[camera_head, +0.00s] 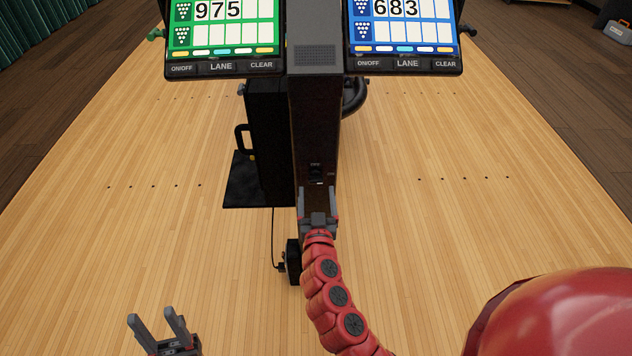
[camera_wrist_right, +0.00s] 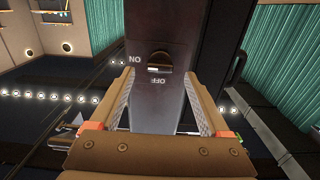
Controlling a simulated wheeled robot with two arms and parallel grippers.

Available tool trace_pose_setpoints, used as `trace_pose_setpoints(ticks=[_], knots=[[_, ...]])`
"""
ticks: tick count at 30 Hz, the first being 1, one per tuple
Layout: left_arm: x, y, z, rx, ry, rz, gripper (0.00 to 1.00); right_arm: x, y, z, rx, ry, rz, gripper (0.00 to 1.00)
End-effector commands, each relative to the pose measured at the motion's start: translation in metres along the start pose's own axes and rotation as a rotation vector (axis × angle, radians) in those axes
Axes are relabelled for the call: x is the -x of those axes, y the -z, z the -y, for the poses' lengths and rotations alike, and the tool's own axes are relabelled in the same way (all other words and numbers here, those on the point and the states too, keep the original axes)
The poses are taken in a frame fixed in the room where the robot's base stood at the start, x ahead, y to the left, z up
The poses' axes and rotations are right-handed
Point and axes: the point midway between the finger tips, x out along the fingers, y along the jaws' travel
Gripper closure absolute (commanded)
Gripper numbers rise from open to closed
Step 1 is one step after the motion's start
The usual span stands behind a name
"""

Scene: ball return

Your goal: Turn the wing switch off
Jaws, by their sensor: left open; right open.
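The wing switch (camera_wrist_right: 158,62) is a small dark knob on the dark column of the ball return, seen upside down in the right wrist view. An ON label is at its left and an OFF label is below it. In the head view the switch (camera_head: 316,174) is small and dark under an OFF label. I cannot tell clearly which label the wing points to. My right gripper (camera_head: 318,191) is open just in front of the column, its fingers on either side of the switch in the wrist view and apparently not touching it. My left gripper (camera_head: 153,317) is open and empty, low at the left.
Two score screens (camera_head: 222,38) (camera_head: 404,36) stand at the top of the column (camera_head: 318,125). A black box with a handle (camera_head: 268,140) is behind the column at left. A cable and a small black box (camera_head: 293,262) are near its foot. The wooden floor around is clear.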

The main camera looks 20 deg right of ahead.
Motion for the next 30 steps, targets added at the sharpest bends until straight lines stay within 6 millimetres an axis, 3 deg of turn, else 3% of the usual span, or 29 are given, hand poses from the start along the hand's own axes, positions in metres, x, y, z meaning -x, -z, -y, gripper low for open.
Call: trace_pose_setpoints(ticks=[7,18,30], knots=[[-0.003,0.001,0.000,0.000,0.000,0.000,0.50,-0.033,0.001,0.001,-0.001,0.001,-0.002,0.20],[-0.003,0.001,0.000,0.000,0.000,0.000,0.50,-0.038,0.000,0.000,-0.001,0.002,-0.001,0.20],[-0.003,0.001,0.000,0.000,0.000,0.000,0.50,-0.038,0.000,0.000,-0.001,0.002,-0.001,0.92]])
